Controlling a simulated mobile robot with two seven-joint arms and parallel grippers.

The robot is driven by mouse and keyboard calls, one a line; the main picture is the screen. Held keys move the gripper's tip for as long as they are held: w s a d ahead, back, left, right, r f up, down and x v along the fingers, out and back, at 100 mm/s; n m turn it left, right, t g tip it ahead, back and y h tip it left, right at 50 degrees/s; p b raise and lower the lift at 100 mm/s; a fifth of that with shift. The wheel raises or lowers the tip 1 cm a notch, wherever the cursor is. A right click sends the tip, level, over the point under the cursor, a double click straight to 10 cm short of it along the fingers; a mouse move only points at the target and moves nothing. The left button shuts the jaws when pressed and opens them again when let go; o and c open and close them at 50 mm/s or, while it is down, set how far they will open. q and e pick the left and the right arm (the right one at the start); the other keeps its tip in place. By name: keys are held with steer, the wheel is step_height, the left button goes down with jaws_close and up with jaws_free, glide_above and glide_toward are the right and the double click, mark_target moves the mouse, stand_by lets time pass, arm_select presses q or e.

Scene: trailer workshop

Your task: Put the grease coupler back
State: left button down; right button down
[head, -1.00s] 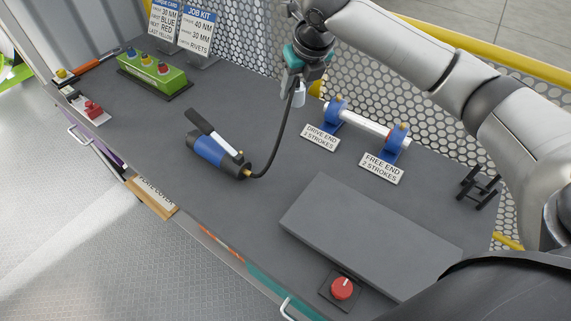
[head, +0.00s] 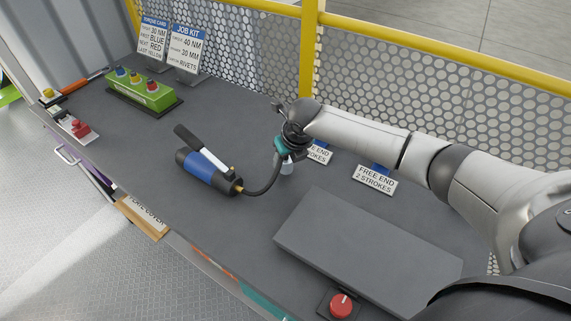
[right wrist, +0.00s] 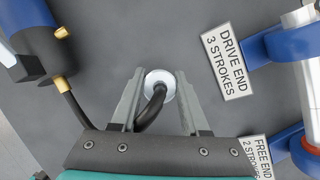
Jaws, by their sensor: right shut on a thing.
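The grease gun (head: 207,172), blue and black with a lever, lies on the bench. A black hose (head: 264,188) curves from its brass end to my right gripper (head: 286,158). My right gripper is shut on the pale metal grease coupler (head: 287,169) low over the bench, right of the gun. In the right wrist view the coupler (right wrist: 161,82) is a round light piece between the fingertips, with the hose bending over it. I cannot tell whether it touches the bench. The gun (right wrist: 35,45) is at upper left there. My left gripper is not in view.
The DRIVE END sign (right wrist: 229,60) and FREE END sign (head: 374,180) stand right of the coupler, by blue bearing blocks (right wrist: 267,48) mostly hidden by my arm in the head view. A grey raised plate (head: 365,240) and red knob (head: 340,305) are in front. A green button box (head: 143,92) is far left.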

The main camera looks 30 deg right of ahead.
steer(key=shift+f, duration=0.9)
steer(key=shift+c, duration=2)
jaws_free()
steer(key=shift+f, duration=0.15)
steer(key=shift+s+r, duration=0.1)
steer(key=shift+r, duration=0.4)
steer(key=p+v, duration=0.2)
steer(key=v, duration=0.9)
steer(key=shift+r, duration=0.15)
